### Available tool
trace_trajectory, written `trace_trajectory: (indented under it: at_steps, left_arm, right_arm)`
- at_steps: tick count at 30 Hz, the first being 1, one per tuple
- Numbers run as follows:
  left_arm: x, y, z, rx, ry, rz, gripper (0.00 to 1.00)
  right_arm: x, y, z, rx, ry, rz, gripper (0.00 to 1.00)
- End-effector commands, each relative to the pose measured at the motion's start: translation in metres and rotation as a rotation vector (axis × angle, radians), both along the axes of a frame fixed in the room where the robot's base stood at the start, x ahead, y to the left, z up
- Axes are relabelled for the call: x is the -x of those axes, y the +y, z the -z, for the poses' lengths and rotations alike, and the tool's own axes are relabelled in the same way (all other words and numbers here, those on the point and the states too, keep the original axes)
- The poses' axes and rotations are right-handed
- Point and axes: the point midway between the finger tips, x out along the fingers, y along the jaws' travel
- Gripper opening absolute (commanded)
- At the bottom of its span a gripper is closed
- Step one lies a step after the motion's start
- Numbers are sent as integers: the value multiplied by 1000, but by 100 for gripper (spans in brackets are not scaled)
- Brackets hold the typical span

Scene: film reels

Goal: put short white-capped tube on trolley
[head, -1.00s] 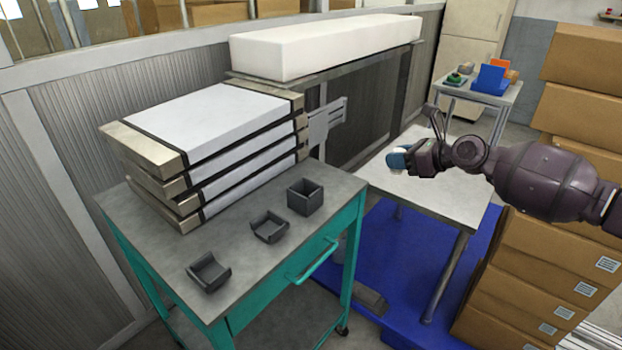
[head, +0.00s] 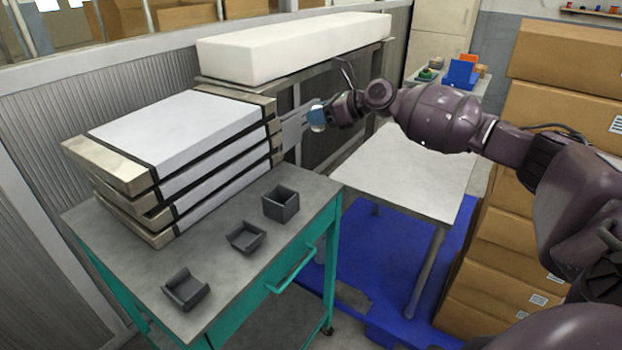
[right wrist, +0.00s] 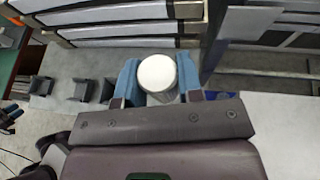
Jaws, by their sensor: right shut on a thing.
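The short white-capped tube (right wrist: 157,73) is between the blue fingers of my right gripper (right wrist: 158,82) in the right wrist view. Its round white cap faces the camera and its body is mostly hidden below. In the head view my right gripper (head: 318,117) is shut on the tube and holds it in the air, beyond the far right corner of the trolley. The trolley (head: 215,295) has a grey top and teal frame. My left gripper is not in view.
Three dark holders, one square (head: 281,203) and two cradle-like (head: 246,237) (head: 185,289), stand on the trolley's right part. Stacked white-and-tan boxes (head: 175,150) fill its back left. A pale table (head: 400,180) stands to the right, with cardboard boxes (head: 480,240) beside it.

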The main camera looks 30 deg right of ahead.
Motion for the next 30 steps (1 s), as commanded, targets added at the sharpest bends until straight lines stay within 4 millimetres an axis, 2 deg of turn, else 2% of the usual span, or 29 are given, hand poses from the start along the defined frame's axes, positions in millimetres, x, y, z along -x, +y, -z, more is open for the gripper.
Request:
trace_trajectory:
  at_steps: [1, 12, 15, 23, 30]
  left_arm:
    - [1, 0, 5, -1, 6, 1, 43]
    - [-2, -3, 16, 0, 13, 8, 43]
    - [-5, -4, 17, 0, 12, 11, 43]
    - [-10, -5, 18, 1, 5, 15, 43]
    - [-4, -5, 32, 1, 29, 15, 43]
  right_arm:
    - [0, 0, 19, -1, 9, 0, 10]
    - [0, 1, 98, -2, 8, 0, 10]
    - [0, 1, 112, -1, 7, 0, 10]
    - [0, 0, 128, 0, 5, 0, 10]
    - [0, 1, 168, 0, 7, 0, 10]
